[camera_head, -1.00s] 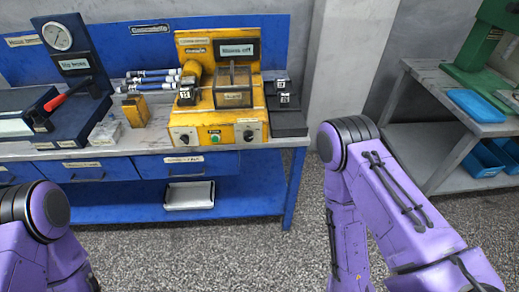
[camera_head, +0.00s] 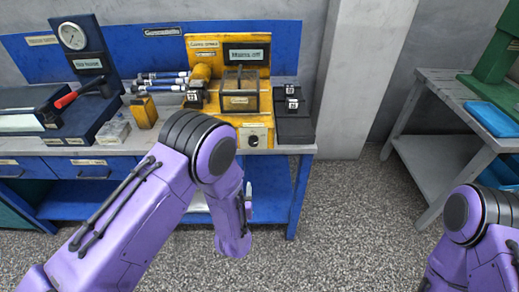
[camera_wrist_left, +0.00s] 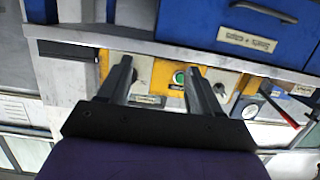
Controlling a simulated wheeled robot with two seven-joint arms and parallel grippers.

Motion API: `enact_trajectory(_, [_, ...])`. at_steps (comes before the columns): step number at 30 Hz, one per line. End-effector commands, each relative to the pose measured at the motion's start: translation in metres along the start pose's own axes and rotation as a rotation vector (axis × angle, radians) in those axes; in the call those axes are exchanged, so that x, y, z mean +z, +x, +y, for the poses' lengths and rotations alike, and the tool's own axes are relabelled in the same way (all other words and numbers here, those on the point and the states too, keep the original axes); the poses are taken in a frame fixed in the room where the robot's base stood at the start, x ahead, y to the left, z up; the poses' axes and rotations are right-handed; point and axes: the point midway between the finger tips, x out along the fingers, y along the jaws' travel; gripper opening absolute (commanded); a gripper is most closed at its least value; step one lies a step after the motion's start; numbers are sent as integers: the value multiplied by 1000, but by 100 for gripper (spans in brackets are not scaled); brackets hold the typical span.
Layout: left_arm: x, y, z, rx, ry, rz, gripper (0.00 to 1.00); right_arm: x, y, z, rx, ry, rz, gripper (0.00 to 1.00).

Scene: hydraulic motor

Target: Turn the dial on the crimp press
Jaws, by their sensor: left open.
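The crimp press (camera_head: 231,46) is a yellow machine on the blue bench. In the head view one dial (camera_head: 253,141) shows on its front panel; my left arm hides the rest of the panel. The left wrist view, turned roughly upside down, shows the panel with a dial (camera_wrist_left: 141,68), a green button (camera_wrist_left: 179,78) and another dial (camera_wrist_left: 222,86). My left gripper (camera_wrist_left: 157,68) is open and empty, fingers pointing at the panel. The first dial and the button appear between its fingers; contact cannot be told. My right gripper is out of view.
Blue drawers (camera_head: 92,169) line the bench front. Blue-handled tools (camera_head: 160,80), a clear box (camera_head: 113,130) and a gauge stand (camera_head: 75,45) are left of the press. Black blocks (camera_head: 293,128) sit at its right. A grey table (camera_head: 440,85) stands right across open floor.

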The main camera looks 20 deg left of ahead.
Motion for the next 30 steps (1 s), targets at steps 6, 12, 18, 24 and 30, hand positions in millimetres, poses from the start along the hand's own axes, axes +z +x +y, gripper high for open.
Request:
enact_trajectory(6, [-69, 24, 54, 13, -2, 233, 64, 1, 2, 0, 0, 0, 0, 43])
enact_trajectory(12, [-79, 62, 53, 9, -4, 233, 64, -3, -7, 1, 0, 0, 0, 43])
enact_trajectory(18, [-87, 102, 53, 10, -2, 231, 64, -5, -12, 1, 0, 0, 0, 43])
enact_trajectory(24, [-90, 120, 54, 12, 1, 229, 64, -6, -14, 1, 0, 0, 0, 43])
enact_trajectory(30, [-90, 120, 54, 13, 2, 229, 64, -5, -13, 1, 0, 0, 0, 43])
